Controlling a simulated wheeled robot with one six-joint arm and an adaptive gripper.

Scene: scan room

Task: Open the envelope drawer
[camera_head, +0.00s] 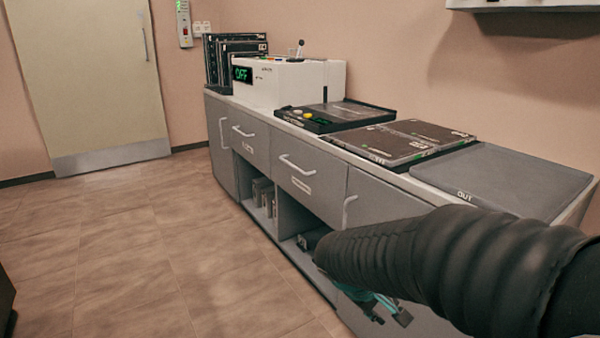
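Two shut grey drawers sit side by side under the counter top: a left drawer (236,138) with a pale handle (243,131), and a right drawer (316,183) with a pale handle (297,165). Each has a small label below its handle, too small to read, so I cannot tell which is the envelope drawer. My arm's black ribbed sleeve comes in from the lower right. My gripper (388,312), with teal and dark parts, shows below the sleeve near the lower cabinet front, apart from both drawer handles. The sleeve hides most of it; its opening cannot be made out.
Open shelves under the drawers hold grey items (262,190) and a dark object (312,238). The counter carries a white machine reading OFF (285,85), a black control panel (330,113), dark cases (400,142) and a grey OUT mat (520,180). Tiled floor (130,240) at left is clear.

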